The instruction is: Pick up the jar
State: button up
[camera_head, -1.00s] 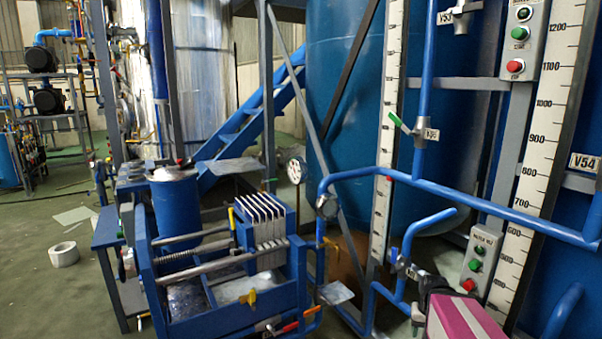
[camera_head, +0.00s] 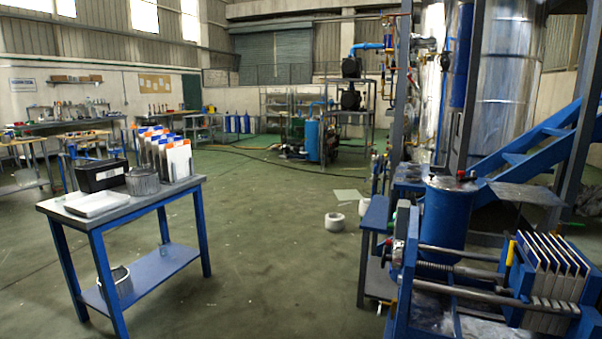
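No thing in view is clearly a jar. A grey ribbed round container (camera_head: 143,181) stands on the top of a blue-legged table (camera_head: 190,187) at the left. A pale round vessel (camera_head: 115,281) sits on that table's lower shelf, partly behind a front leg. I cannot tell whether either is the jar. My gripper is out of view.
The table also bears a black bin (camera_head: 101,174), a white tray (camera_head: 96,203) and several upright white boards (camera_head: 176,160). A blue filter press (camera_head: 465,285) stands at the right. White rolls (camera_head: 333,222) lie on the floor.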

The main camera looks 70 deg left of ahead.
aim_at(58, 187)
jog(key=u, duration=1.15)
jog(key=j+u, duration=0.25)
jog(key=u, duration=0.25)
jog(key=i+j+u, duration=0.15)
jog(key=u, duration=0.3)
jog(key=i+j+u, duration=0.1)
jog(key=j+u, duration=0.2)
jog(key=u, duration=0.2)
jog(key=i+j+u, duration=0.15)
jog(key=u, duration=0.35)
jog(key=i+j+u, duration=0.25)
jog(key=i+u, duration=0.2)
jog(key=i, duration=0.4)
jog(key=i+u, duration=0.45)
jog(key=i, duration=0.45)
jog(key=i+z, duration=0.2)
jog(key=i, duration=0.25)
jog(key=i+j+z, duration=0.15)
jog(key=z, duration=0.25)
jog(key=i+j+z, duration=0.15)
jog(key=z, duration=0.25)
jog(key=j+z, duration=0.4)
jog(key=i+l, duration=0.05)
jog(key=l, duration=0.05)
